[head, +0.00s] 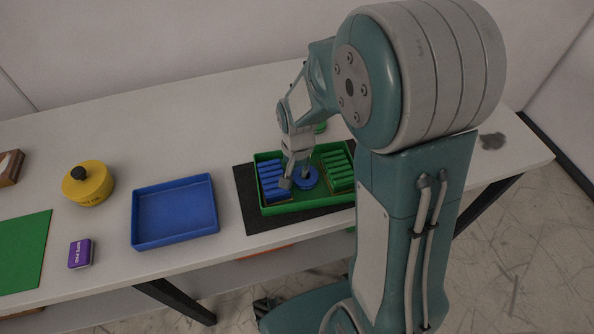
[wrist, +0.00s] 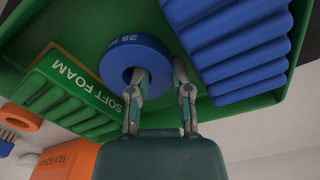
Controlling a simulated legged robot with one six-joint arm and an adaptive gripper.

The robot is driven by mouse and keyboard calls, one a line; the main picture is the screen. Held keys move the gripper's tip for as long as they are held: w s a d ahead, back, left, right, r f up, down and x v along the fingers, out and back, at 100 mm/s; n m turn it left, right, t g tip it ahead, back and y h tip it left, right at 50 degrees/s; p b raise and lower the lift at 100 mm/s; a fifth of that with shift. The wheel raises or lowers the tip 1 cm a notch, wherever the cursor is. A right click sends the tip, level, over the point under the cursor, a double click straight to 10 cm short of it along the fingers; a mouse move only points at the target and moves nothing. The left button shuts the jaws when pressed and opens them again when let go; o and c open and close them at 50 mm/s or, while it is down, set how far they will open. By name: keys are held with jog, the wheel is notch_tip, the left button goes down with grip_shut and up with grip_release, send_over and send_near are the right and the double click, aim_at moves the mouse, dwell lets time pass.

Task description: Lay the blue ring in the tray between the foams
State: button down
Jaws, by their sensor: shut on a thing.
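The blue ring (head: 307,180) is between the blue foam (head: 271,181) and the green foam (head: 339,171), within the walls of the green tray (head: 290,208). My gripper (head: 296,181) points down over the tray and is shut on the ring's band. In the wrist view, one finger of my gripper (wrist: 161,72) is in the hole of the blue ring (wrist: 118,62) and the other is outside it. The ring looks level. I cannot tell whether it touches the tray floor. The green foam (wrist: 75,92), marked "SOFT FOAM", and the ribbed blue foam (wrist: 235,40) flank it.
The green tray stands on a black mat (head: 247,205). Left of it are an empty blue tray (head: 175,211), a yellow round container (head: 88,184), a purple box (head: 80,253) and a green sheet (head: 20,250). An orange box (wrist: 68,160) shows beyond the tray.

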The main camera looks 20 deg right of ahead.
aim_at(298, 173)
jog(key=c, duration=0.8)
grip_release()
jog(key=shift+d+f, duration=0.1)
jog(key=shift+d, duration=0.1)
jog(key=shift+a+r, duration=0.1)
jog(key=shift+r, duration=0.1)
notch_tip(298, 173, up, 11)
jog(key=s+r+n+t, duration=0.2)
jog(key=s+r, duration=0.1)
jog(key=s, duration=0.2)
jog(key=s+d+r+n+t, duration=0.1)
jog(key=s+r+n, duration=0.1)
jog(key=s, duration=0.3)
jog(key=s+r+n+t, duration=0.1)
jog(key=s+r+t, duration=0.1)
jog(key=s+r, duration=0.3)
jog(key=shift+d+n+t, duration=0.3)
jog(key=shift+n, duration=0.1)
